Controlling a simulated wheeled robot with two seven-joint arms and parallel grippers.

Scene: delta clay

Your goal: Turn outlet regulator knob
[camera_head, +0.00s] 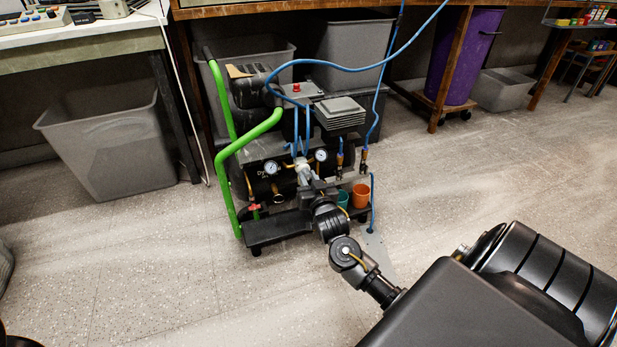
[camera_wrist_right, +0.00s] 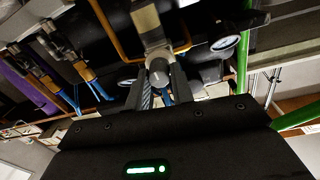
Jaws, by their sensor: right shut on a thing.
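A black air compressor (camera_head: 283,178) with a green handle stands on the floor in the head view. Two round gauges sit on its front, a left one (camera_head: 271,167) and a right one (camera_head: 321,155). My right gripper (camera_head: 304,172) reaches to the regulator between them and hides most of it in the head view. In the right wrist view, a grey round regulator knob (camera_wrist_right: 158,70) sits between the two fingers of the right gripper (camera_wrist_right: 160,86), which are shut on it. A gauge (camera_wrist_right: 225,44) shows beside it there. My left gripper is not in view.
Blue hoses (camera_head: 345,69) run from the compressor up to the bench. Orange (camera_head: 361,195) and teal cups stand at its right side. A grey bin (camera_head: 112,150) stands at the left and a purple barrel (camera_head: 465,55) at the back right. The floor (camera_head: 490,170) at right is clear.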

